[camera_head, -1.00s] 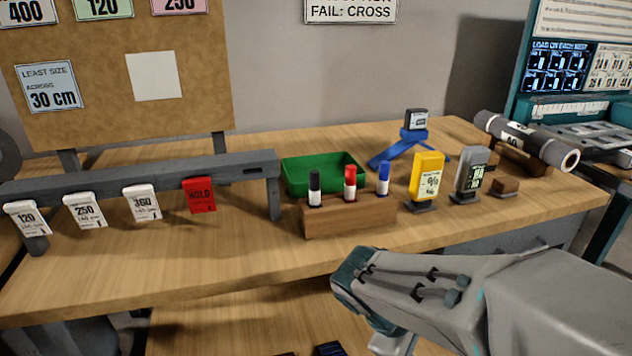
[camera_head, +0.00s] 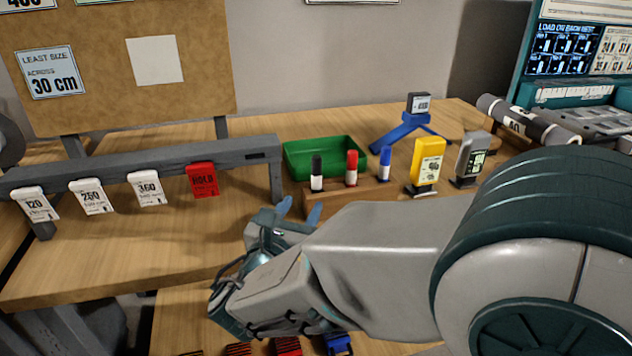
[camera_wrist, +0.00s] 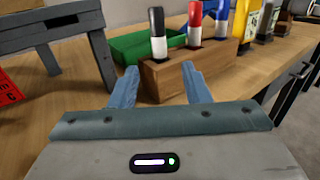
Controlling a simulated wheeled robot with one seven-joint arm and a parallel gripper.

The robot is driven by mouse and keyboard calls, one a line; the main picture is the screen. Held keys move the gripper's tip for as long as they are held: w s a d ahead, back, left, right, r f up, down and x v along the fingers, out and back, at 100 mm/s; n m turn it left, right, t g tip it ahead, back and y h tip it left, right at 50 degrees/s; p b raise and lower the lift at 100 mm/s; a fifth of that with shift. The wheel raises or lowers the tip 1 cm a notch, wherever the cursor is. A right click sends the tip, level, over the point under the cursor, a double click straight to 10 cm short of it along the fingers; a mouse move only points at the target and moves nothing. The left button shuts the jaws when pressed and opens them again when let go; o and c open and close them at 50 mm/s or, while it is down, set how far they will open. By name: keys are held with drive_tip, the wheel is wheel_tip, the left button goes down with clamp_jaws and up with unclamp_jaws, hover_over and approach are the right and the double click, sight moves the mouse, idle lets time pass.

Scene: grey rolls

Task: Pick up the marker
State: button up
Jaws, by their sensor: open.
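Three markers stand upright in a wooden block (camera_head: 340,201) on the bench: a black-capped one (camera_head: 317,173), a red-capped one (camera_head: 351,168) and a blue-capped one (camera_head: 385,163). The wrist view shows the black-capped marker (camera_wrist: 157,34), the red-capped one (camera_wrist: 194,23) and part of the blue-capped one (camera_wrist: 220,22). My gripper (camera_head: 285,206) is in front of the block's left end. In the wrist view my gripper (camera_wrist: 161,82) is open and empty, its two blue fingers spread apart, pointing toward the block (camera_wrist: 180,79) below the markers.
A green tray (camera_head: 300,160) sits behind the block. A grey rail (camera_head: 130,170) with hanging tags, one a red hold tag (camera_head: 203,180), stands to the left. A yellow gauge (camera_head: 427,160) and a grey gauge (camera_head: 471,158) stand to the right. The bench front left is clear.

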sight(315, 182)
drive_tip(key=b+x, duration=0.1)
drive_tip(key=x, duration=0.9)
drive_tip(key=shift+w, duration=0.15)
clamp_jaws()
